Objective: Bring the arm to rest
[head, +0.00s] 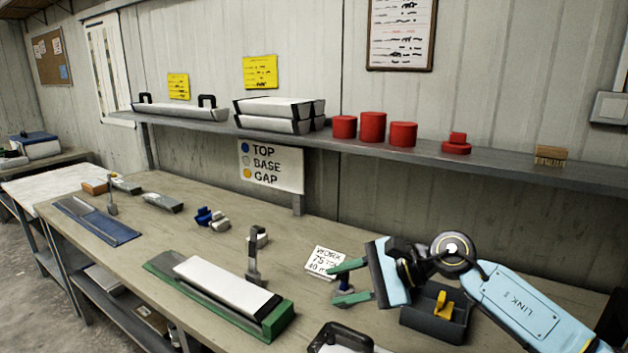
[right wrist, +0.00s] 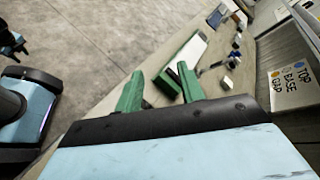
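My right gripper (head: 342,284) reaches in from the right over the front right of the bench. Its two green fingers are spread apart. The right wrist view shows the same open fingers (right wrist: 160,90) with nothing held between them.
Near my right gripper are a dark bin (head: 420,322) with a yellow piece and a white note card (head: 322,262). A green tray (head: 279,320) holding a white liner lies left of it. A shelf (head: 500,169) with red caps (head: 373,126) runs behind.

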